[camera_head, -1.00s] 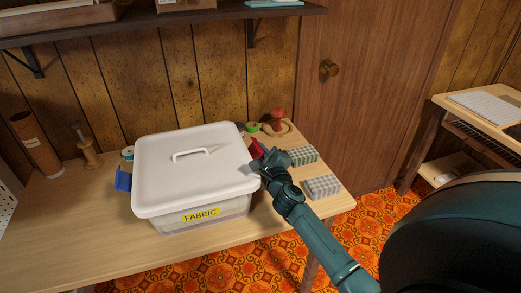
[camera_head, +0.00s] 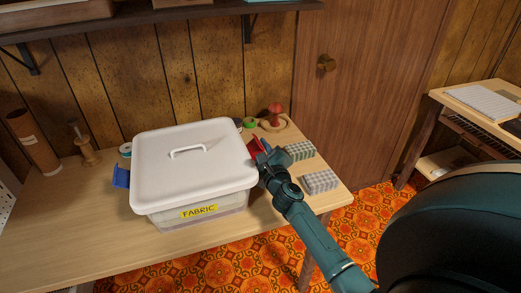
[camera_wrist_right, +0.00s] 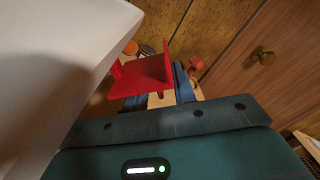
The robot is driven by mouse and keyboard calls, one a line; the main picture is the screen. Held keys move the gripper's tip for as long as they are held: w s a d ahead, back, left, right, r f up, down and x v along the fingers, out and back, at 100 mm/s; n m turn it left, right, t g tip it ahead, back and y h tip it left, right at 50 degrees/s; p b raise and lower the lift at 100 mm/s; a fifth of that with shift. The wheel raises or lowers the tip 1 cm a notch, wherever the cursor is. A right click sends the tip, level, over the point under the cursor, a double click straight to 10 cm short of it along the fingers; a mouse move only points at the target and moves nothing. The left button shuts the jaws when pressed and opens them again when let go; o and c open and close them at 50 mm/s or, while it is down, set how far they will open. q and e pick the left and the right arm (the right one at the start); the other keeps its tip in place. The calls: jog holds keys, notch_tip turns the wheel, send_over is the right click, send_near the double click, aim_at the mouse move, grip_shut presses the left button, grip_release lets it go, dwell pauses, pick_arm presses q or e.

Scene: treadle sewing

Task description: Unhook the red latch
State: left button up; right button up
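A white lidded box labelled FABRIC (camera_head: 190,165) stands on the wooden table. Its red latch (camera_head: 254,147) is on the right side and sticks outward from the box. A blue latch (camera_head: 121,178) sticks out on the left side. My right gripper (camera_head: 265,152) is at the right side of the box, close against the red latch. In the right wrist view the red latch (camera_wrist_right: 146,76) lies at the fingers (camera_wrist_right: 160,93), which stand apart, and partly covers one of them. Whether they touch it is unclear. My left gripper is out of view.
Grey checked blocks (camera_head: 320,182) lie on the table right of my gripper. A red pincushion (camera_head: 275,113) and a green roll (camera_head: 249,122) stand behind it. Spools are at the left, and the front left of the table (camera_head: 70,235) is clear.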

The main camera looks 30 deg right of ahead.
jog(key=v, duration=1.3)
jog(key=shift+a, duration=0.1)
jog(key=shift+s, duration=0.1)
